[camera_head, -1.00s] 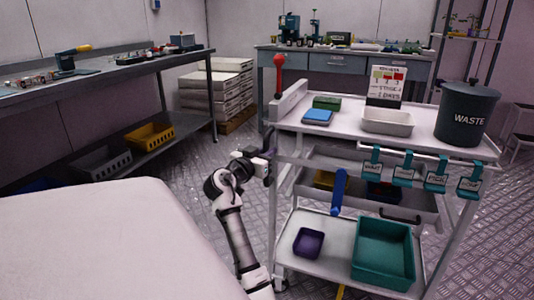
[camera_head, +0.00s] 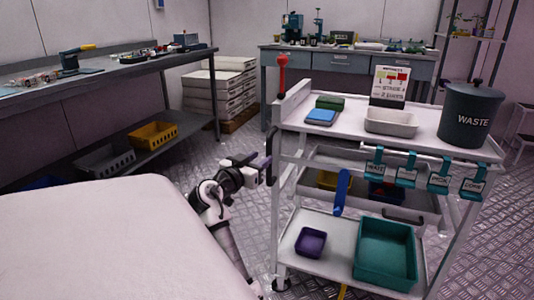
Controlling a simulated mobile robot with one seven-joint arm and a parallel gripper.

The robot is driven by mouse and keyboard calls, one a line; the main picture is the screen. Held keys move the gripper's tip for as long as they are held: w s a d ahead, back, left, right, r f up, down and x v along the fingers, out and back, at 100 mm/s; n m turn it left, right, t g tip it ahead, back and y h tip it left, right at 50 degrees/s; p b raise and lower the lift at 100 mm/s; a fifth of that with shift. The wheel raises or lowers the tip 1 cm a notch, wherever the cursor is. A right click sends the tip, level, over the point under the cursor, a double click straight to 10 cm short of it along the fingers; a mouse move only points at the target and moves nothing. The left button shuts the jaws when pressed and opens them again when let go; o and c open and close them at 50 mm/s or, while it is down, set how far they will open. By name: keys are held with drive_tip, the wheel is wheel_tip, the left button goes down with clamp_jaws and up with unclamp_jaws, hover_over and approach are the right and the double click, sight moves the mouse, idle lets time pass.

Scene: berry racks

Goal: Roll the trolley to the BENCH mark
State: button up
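The white trolley (camera_head: 345,130) stands right of centre, with a top shelf, a drawer and a lower shelf. A dark upright handle (camera_head: 272,156) is on its left side. My gripper (camera_head: 264,168) is at this handle, at the trolley's left end. The fingers are small and dark against the handle, so I cannot tell whether they are closed around it. No BENCH mark can be made out on the visible floor.
A waste bin (camera_head: 470,113), a white tray (camera_head: 391,122) and a sign stand on the trolley top. A workbench (camera_head: 110,75) is at left, stacked boxes (camera_head: 220,92) and another bench (camera_head: 350,64) behind.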

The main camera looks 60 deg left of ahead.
drive_tip(key=v, duration=0.8)
drive_tip(key=shift+r, duration=0.1)
